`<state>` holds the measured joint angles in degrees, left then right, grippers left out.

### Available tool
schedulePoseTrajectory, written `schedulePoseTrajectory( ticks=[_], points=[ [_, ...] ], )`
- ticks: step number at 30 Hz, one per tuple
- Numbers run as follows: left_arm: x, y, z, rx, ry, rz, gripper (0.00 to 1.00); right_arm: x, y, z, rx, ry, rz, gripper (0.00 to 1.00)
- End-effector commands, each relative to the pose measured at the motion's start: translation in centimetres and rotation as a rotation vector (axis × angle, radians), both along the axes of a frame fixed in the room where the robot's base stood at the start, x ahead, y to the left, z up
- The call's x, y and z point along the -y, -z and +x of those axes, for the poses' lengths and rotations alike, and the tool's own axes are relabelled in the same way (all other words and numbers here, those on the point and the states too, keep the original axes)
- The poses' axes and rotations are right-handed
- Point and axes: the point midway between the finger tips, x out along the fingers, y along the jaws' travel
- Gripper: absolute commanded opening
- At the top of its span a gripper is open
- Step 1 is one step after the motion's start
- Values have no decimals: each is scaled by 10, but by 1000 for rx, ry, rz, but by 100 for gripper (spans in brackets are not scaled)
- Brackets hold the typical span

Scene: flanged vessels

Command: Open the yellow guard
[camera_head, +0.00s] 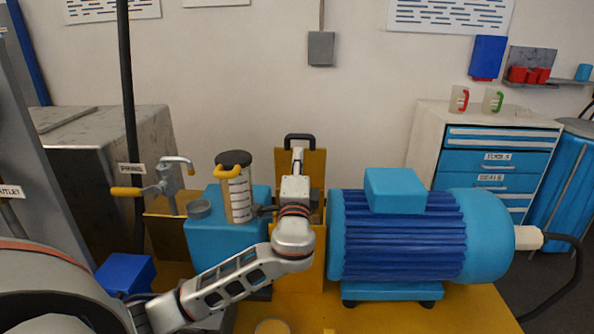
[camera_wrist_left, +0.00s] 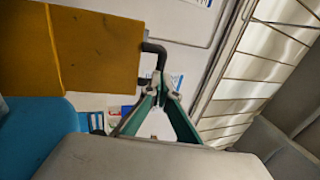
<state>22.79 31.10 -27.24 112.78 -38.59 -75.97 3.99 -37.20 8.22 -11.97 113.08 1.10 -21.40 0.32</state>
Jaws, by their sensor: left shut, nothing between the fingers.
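The yellow guard (camera_head: 316,166) stands between the blue housing and the blue motor, with its upper panel upright behind my gripper. A dark handle (camera_head: 300,138) sits at its top edge. In the left wrist view the guard (camera_wrist_left: 95,48) fills the upper left, and its bent handle (camera_wrist_left: 158,50) sticks out from its side. My left gripper (camera_head: 297,156) is shut and empty in front of the upper panel, just below the handle. Its fingertips (camera_wrist_left: 162,82) overlap the handle's end in the wrist view; I cannot tell whether they touch. My wrist hides part of the guard. My right gripper is not in view.
The ribbed blue motor (camera_head: 400,240) is close on the right. The blue housing (camera_head: 225,245) with a clear-sided oiler (camera_head: 237,195) is close on the left. A lever valve (camera_head: 165,182) stands farther left. A drawer cabinet (camera_head: 490,160) stands at the back right.

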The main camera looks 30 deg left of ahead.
Motion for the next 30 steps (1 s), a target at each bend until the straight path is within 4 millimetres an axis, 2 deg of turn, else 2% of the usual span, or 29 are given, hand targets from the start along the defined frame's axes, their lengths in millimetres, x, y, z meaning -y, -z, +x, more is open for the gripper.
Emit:
schedulePoseTrajectory(
  ticks=[3, 9, 22, 26, 30],
  points=[
    [-9, -7, 15, 0, -1, 4, 0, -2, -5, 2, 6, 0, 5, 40],
    [-17, -11, 29, -1, 1, 1, 0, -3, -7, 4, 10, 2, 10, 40],
    [-19, -11, 32, -3, 1, 0, 0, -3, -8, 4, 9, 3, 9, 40],
    [-22, -18, 35, -19, -1, -16, 0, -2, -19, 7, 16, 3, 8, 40],
    [-27, -23, 44, -62, -2, -42, 0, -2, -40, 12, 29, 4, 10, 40]
  ],
)
